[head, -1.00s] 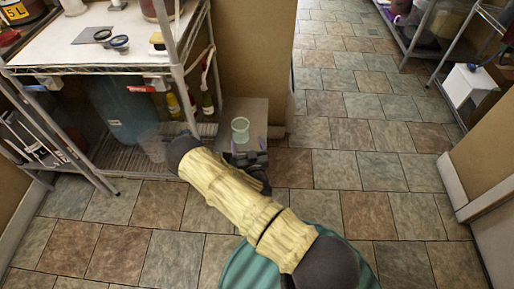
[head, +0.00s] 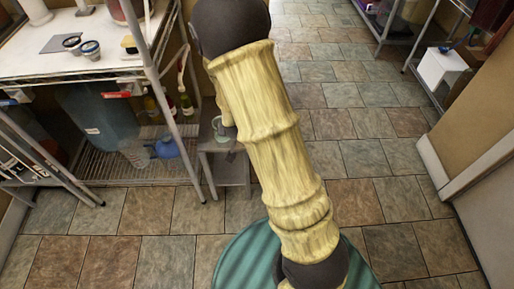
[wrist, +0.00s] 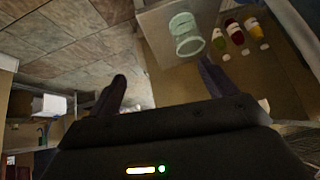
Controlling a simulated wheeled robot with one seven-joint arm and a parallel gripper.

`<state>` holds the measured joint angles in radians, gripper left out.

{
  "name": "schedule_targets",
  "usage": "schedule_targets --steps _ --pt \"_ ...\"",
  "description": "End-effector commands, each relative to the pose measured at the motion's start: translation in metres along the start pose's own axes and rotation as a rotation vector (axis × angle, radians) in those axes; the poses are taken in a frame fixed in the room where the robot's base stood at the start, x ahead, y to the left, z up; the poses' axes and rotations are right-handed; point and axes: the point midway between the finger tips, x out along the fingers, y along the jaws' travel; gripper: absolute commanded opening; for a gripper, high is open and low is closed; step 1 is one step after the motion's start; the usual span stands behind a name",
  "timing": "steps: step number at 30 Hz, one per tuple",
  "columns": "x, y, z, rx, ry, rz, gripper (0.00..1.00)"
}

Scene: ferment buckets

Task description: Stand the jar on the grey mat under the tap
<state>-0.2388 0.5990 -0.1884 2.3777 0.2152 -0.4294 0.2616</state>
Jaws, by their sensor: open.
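The jar (head: 221,137) is clear, pale green glass and stands upright on a small grey stand (head: 230,172) beside the wire shelf; my arm partly covers the stand in the head view. The jar also shows in the wrist view (wrist: 187,38), beyond the finger on the right. My gripper (wrist: 163,88) is open and empty, with its two dark fingers wide apart and clear of the jar. My arm hides it in the head view. The grey mat (head: 62,43) lies flat on the white shelf top at the upper left. I cannot make out the tap.
Two small round tubs (head: 90,48) sit on the white shelf top (head: 35,65) near the mat. A shelf post (head: 165,110) stands between shelf and stand. Bottles (wrist: 235,32) and a blue jug (head: 166,146) are on the lower shelf. The tiled floor to the right is open.

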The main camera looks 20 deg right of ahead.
Motion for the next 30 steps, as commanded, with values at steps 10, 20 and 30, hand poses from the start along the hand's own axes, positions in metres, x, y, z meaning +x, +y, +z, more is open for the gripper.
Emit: schedule_targets --steps 10,20,30 --pt "-0.115 0.018 0.025 -0.178 -0.249 -0.065 0.84" --pt "-0.187 0.047 0.058 -0.347 -0.393 -0.064 0.84" --pt "-0.188 0.048 0.059 -0.351 -0.399 -0.064 0.66"
